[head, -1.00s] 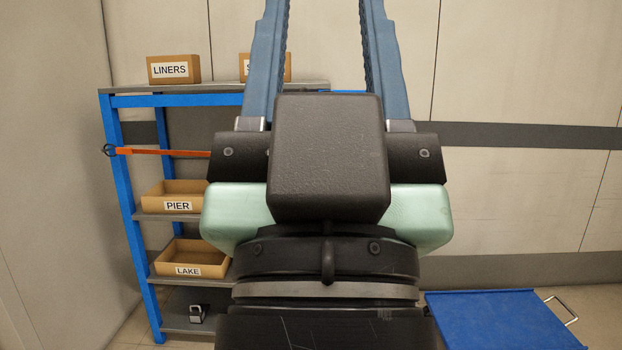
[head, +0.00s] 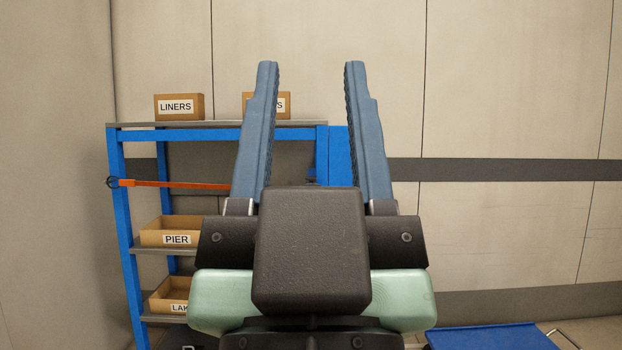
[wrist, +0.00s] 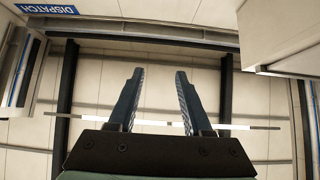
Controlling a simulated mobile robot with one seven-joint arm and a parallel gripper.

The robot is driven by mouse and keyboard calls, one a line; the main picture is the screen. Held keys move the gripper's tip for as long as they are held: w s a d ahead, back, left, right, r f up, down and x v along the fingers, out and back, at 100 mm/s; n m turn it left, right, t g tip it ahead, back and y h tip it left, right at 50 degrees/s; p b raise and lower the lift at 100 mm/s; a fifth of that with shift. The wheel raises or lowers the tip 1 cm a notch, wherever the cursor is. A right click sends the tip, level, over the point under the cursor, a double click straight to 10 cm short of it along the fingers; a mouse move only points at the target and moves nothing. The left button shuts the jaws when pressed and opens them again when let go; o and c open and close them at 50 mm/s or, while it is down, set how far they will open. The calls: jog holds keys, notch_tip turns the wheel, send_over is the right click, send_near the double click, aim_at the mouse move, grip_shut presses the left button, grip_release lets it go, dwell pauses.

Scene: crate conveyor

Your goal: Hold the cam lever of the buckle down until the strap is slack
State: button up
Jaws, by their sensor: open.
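An orange strap (head: 180,184) runs across the front of the blue shelf rack, from a dark hook on the left post toward the right, where it passes behind my gripper. My gripper (head: 311,66) is open and empty, its two blue fingers pointing up in front of the rack. It also shows open in the wrist view (wrist: 157,72), with nothing between the fingers. The buckle and its cam lever cannot be made out; my gripper covers the middle of the rack's right side. I cannot tell the strap's tension at its far end.
The blue rack (head: 118,220) holds a LINERS box (head: 179,107) on top, and a PIER bin (head: 172,231) and a lower bin (head: 172,296) on its shelves. A blue cart top (head: 490,337) stands low at right. A DISPATCH sign (wrist: 47,9) shows in the wrist view.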

jog(key=shift+r+p, duration=0.3)
jog(key=c, duration=0.5)
notch_tip(320, 180, up, 36)
jog(key=p, duration=3.6)
grip_shut()
jog(key=shift+f, duration=0.2)
jog(key=shift+w, duration=0.1)
